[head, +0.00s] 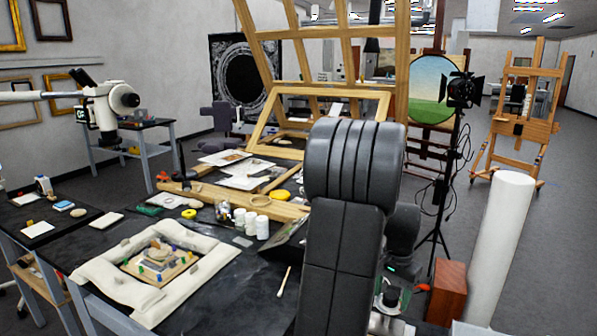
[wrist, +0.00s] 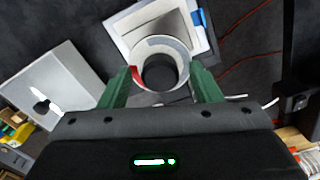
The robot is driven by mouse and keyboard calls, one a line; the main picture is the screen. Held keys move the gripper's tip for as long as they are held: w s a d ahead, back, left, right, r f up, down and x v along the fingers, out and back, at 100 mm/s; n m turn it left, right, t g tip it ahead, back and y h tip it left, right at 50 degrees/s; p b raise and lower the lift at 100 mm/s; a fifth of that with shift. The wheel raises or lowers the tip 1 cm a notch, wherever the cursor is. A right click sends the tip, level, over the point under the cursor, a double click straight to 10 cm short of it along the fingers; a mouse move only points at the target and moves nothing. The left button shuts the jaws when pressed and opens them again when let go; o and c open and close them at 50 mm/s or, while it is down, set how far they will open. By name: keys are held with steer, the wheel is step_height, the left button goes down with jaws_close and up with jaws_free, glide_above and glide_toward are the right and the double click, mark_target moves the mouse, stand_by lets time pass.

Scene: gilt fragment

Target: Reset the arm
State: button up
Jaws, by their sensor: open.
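My gripper (wrist: 161,70) shows in the wrist view with its two green fingers apart. A round white and grey ring-like thing with a dark hollow (wrist: 158,66) shows between and beyond the fingers. I cannot tell how far off it is, and no finger is seen closed on it. My dark padded arm (head: 345,220) is folded upright in the middle of the head view and hides part of the worktable and floor. My gripper is not clearly visible in the head view.
A black worktable (head: 215,300) holds a padded white frame (head: 105,270) around a gilt fragment (head: 160,260), with jars and papers behind. A wooden easel frame (head: 335,90) rises behind. A white roll (head: 500,245) and brown box (head: 447,290) stand at right; open floor (head: 560,220) lies beyond.

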steer(key=shift+w+r, duration=0.1)
steer(key=shift+r, duration=0.35)
step_height(320, 180, up, 13)
step_height(320, 180, down, 13)
steer(key=shift+f, duration=0.5)
steer(key=n, duration=1.3)
steer(key=shift+n, duration=0.4)
steer(key=shift+r, duration=2.8)
